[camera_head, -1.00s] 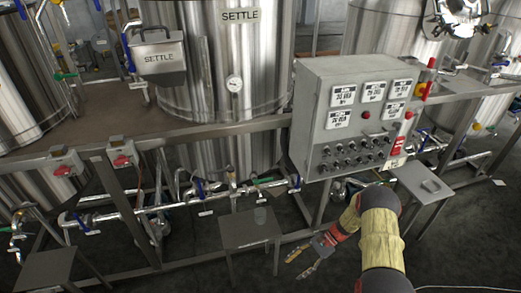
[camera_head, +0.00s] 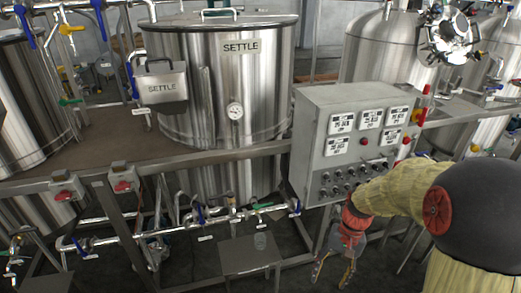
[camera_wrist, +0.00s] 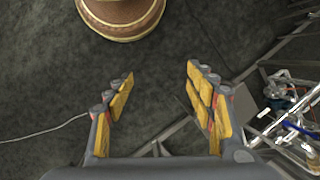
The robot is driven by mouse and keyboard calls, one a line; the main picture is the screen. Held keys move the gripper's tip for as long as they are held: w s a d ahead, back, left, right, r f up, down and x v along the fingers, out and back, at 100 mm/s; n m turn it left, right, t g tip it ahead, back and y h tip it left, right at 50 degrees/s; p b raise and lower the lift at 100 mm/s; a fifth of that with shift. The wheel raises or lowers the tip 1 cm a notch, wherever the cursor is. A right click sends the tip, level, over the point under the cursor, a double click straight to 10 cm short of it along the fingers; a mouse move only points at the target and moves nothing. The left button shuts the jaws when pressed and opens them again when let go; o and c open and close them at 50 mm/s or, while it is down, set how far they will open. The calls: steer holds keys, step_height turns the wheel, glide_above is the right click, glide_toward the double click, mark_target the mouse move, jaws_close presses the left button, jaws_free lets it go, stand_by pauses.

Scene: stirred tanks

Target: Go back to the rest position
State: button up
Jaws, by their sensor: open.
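My gripper (camera_head: 334,271) hangs pointing down at the lower right of the head view, in front of the grey control panel (camera_head: 312,160). In the wrist view my gripper (camera_wrist: 160,95) is open, its yellow-padded fingers wide apart with nothing between them. Below it is dark floor (camera_wrist: 60,60). My arm bends across the lower right of the head view and hides part of the panel's lower side.
A steel SETTLE tank (camera_head: 265,90) stands behind the pipes and frame. Red-handled switch boxes (camera_head: 122,181) sit on the rail at left.

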steer(key=s+r+n+t, duration=0.1)
steer(key=s+r+t, duration=0.1)
steer(key=s+r, duration=0.3)
steer(key=s+a+r+n+t+h+p, duration=0.1)
steer(key=s+r+t, duration=0.2)
steer(key=r, duration=0.8)
steer(key=s+r+n+t+h+p, duration=0.1)
steer(key=s+r+t, duration=0.2)
steer(key=s+r, duration=0.4)
steer(key=shift+a+r+n, duration=0.3)
steer(key=shift+a+r, duration=0.1)
steer(key=shift+r, duration=0.1)
